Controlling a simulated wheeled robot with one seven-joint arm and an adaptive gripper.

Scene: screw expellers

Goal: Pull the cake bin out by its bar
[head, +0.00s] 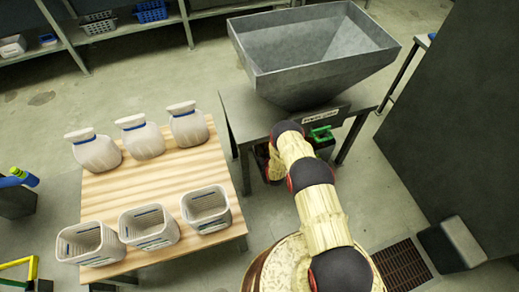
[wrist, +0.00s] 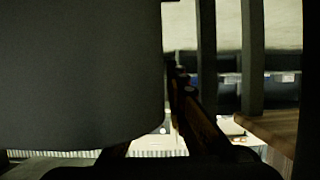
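The cake bin and its bar cannot be clearly made out in either view. In the head view my arm reaches to the space under the grey hopper (head: 312,55) and its dark stand (head: 245,108), and hides much of what is there. A green part (head: 320,133) shows just right of the arm, below a white label. My gripper's end is in shadow at the stand. In the wrist view a dark finger of my gripper (wrist: 200,115) points ahead, while a large dark grey rounded surface (wrist: 80,70) fills the left and covers the other side. Whether anything is held is unclear.
Shelves with baskets line the back. Floor shows between table and stand.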

